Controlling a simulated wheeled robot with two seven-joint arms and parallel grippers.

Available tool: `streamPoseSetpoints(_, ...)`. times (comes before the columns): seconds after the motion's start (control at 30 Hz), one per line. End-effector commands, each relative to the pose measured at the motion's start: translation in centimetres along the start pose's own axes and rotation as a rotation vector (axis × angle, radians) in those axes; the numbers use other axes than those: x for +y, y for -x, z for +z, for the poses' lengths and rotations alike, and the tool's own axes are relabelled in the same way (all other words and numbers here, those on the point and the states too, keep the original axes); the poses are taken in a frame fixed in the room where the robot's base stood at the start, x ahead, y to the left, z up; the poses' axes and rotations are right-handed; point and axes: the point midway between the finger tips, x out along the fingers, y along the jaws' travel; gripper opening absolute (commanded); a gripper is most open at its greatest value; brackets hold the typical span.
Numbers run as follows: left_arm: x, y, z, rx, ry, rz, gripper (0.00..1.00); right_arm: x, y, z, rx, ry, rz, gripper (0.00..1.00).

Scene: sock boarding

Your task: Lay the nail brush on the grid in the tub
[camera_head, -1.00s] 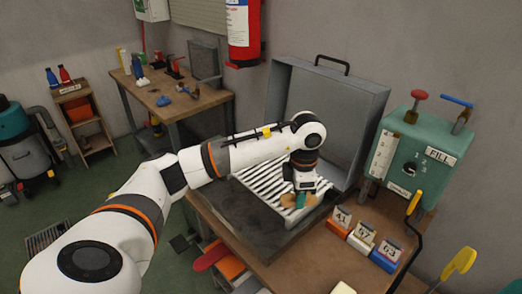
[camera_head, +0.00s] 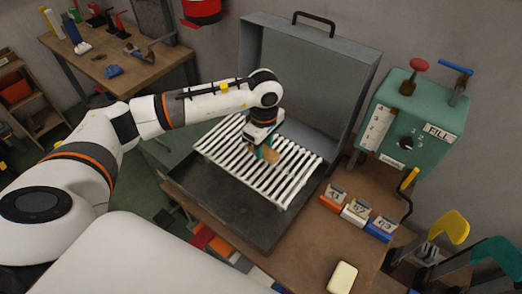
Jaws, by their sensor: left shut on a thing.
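The white slatted grid (camera_head: 297,186) lies in the dark grey tub (camera_head: 222,201), whose tall lid stands raised behind it. My left arm reaches in from the left, and my left gripper (camera_head: 266,152) points down over the back middle part of the grid. It is shut on a small tan-brown piece, which appears to be the nail brush (camera_head: 274,158). The gripper hides much of the brush. I cannot tell whether the brush touches the slats. My right gripper is not in view.
A green machine marked FILL (camera_head: 415,130) stands right of the tub. Several numbered blocks (camera_head: 355,211) and a cream block (camera_head: 342,277) sit on the bench's right part. Yellow (camera_head: 449,228) and teal (camera_head: 497,250) foot-shaped boards stand lower right. The grid's front slats are clear.

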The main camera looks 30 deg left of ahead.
Motion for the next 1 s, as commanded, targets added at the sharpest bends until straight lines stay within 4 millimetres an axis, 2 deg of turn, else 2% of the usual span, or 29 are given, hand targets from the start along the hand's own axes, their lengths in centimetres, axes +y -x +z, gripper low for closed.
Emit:
streamPoseSetpoints(0.23,0.0,-2.0,0.0,0.001,0.002,0.002,0.09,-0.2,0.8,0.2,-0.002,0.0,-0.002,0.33)
streamPoseSetpoints(0.43,0.0,-4.6,0.0,0.0,0.003,0.001,0.09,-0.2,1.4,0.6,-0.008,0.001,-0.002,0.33)
streamPoseSetpoints(0.8,-0.1,-5.2,0.0,0.0,0.002,-0.002,0.09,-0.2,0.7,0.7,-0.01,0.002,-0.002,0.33)
streamPoseSetpoints(0.83,-0.1,-5.0,0.0,0.0,0.003,-0.002,0.37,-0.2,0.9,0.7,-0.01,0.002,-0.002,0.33)
streamPoseSetpoints(0.93,-0.1,-5.0,0.0,0.0,0.003,-0.001,0.53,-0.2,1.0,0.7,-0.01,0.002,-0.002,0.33)
streamPoseSetpoints(1.0,-0.1,-5.0,0.0,0.0,0.003,-0.001,0.54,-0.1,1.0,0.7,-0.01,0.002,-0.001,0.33)
